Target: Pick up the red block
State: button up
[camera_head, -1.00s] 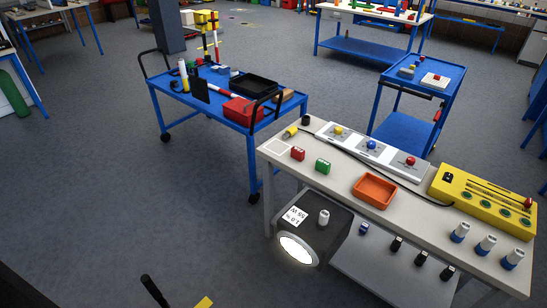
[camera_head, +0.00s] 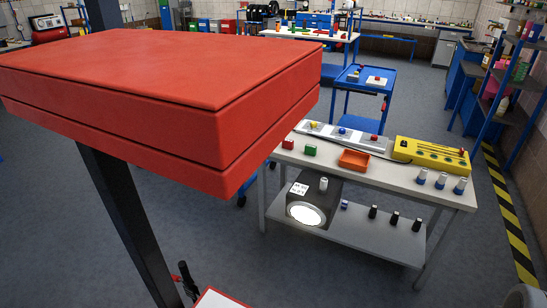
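A small red block (camera_head: 288,143) stands near the left end of the grey workbench top (camera_head: 420,173). A similar green block (camera_head: 311,150) stands just to its right, apart from it. An open orange tray (camera_head: 354,160) lies further right on the same bench. The red block appears upright, and nothing is touching it that I can see. My gripper is not recognisable in this view, so its state does not show.
A large red slab (camera_head: 265,105) fills the upper left, close to the camera, with a dark post (camera_head: 128,215) below it. A yellow panel (camera_head: 432,154) sits at the bench's right. Floor is clear before the bench.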

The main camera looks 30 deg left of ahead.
aim_at(286, 144)
jog(key=k, duration=1.4)
jog(key=u, duration=3.15)
jog(key=i, duration=3.35)
jog(key=z, duration=2.4)
jog(key=i, duration=1.25)
jog(key=z, duration=0.65)
